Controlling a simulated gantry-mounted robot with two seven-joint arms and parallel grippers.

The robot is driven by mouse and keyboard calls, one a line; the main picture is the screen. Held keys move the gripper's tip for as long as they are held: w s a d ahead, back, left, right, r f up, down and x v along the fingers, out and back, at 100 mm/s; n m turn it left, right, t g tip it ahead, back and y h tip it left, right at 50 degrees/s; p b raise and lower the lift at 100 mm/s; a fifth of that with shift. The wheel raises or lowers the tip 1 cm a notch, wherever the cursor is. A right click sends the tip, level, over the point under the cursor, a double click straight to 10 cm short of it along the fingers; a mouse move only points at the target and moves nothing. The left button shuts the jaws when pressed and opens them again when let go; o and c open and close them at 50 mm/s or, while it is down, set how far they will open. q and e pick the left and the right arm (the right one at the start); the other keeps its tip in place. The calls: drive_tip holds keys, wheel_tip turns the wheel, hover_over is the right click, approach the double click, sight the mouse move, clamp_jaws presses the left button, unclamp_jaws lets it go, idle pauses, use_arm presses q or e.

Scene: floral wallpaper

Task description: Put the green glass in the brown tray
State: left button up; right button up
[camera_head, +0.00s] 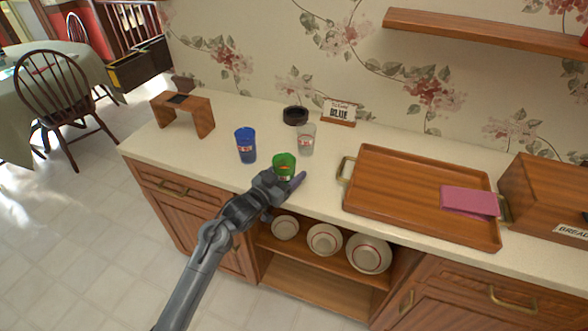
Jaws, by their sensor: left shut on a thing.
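The green glass (284,162) stands upright near the front edge of the cream counter. My left gripper (284,181) is shut on it from the front; the gripper hides its lower part. I cannot tell whether the glass touches the counter. The brown wooden tray (385,208) lies on the counter to the right, with a metal handle at each end. A folded pink cloth (470,201) lies at its right end; the left and middle of the tray are bare. My right gripper is not in view.
A blue glass (246,145) stands just left of the green glass, and a clear glass (306,140) just right and behind. A black round dish (295,115) and a small sign (339,112) are at the back. A bread box (545,205) stands right of the tray.

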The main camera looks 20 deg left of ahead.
use_arm(q)
drive_tip(key=x, duration=0.3)
drive_tip(key=shift+r, duration=0.25)
drive_tip(key=shift+s+f, duration=0.1)
drive_tip(key=shift+s, duration=0.1)
drive_tip(key=shift+w+f, duration=0.1)
drive_tip(key=shift+f, duration=0.05)
drive_tip(key=o, duration=1.3)
drive_tip(key=shift+f, duration=0.1)
